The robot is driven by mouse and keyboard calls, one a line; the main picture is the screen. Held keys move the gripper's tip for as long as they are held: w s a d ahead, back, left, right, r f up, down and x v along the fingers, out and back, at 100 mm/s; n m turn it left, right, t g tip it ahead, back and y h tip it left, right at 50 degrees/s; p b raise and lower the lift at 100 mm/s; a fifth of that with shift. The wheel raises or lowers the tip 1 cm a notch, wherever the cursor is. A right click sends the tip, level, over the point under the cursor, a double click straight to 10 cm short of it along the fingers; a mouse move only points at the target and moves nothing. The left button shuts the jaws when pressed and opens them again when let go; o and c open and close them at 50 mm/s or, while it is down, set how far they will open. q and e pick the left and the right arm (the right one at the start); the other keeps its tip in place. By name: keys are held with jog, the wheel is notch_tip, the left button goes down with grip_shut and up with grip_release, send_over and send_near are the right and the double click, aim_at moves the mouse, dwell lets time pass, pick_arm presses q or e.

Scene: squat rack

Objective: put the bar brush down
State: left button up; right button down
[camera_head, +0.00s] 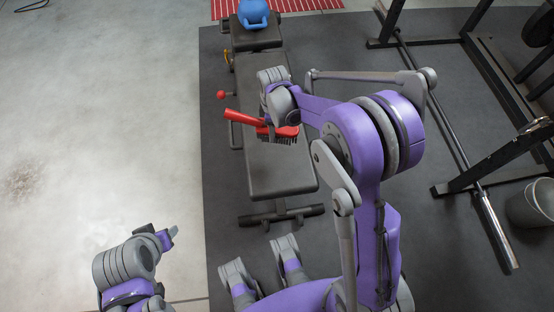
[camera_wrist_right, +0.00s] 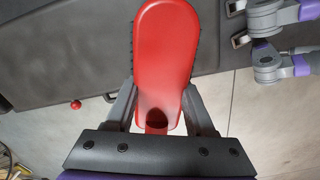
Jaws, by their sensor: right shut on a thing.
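The red bar brush (camera_head: 275,131) has a thick handle pointing left and dark bristles facing down. My right gripper (camera_head: 268,118) is shut on it and holds it over the dark padded bench (camera_head: 277,176). In the right wrist view the red back of the brush (camera_wrist_right: 167,50) lies between the two grey fingers of my right gripper (camera_wrist_right: 160,108). I cannot tell whether the bristles touch the pad. My left gripper (camera_head: 168,236) is at the lower left, away from the brush, and its jaw opening is unclear.
A blue kettlebell (camera_head: 253,14) is at the far end of the bench. A red knob (camera_head: 221,94) sticks out on the bench's left side. A barbell (camera_head: 492,225), rack and grey bucket (camera_head: 533,204) stand at right.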

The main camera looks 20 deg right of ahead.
aim_at(275, 153)
pick_arm(q)
notch_tip(275, 153, down, 8)
jog(key=b, duration=0.5)
jog(key=shift+f+b, duration=0.2)
jog(key=shift+b, duration=0.2)
pick_arm(e)
jog(key=f+n, duration=0.1)
jog(key=f, duration=0.4)
jog(key=w+f+n, duration=0.1)
jog(key=f, duration=0.5)
jog(key=f+n, duration=0.1)
jog(key=f, duration=0.4)
jog(key=shift+w+d+f+n, duration=0.2)
jog(key=shift+d+n, duration=0.1)
jog(key=shift+d, duration=0.1)
pick_arm(q)
jog(key=shift+w, duration=0.1)
pick_arm(e)
jog(key=c, duration=0.7)
grip_release()
jog(key=shift+f, duration=0.2)
jog(key=o, duration=0.4)
pick_arm(q)
jog(key=shift+f, duration=0.2)
pick_arm(e)
jog(key=shift+o, duration=0.2)
jog(key=shift+r, duration=0.1)
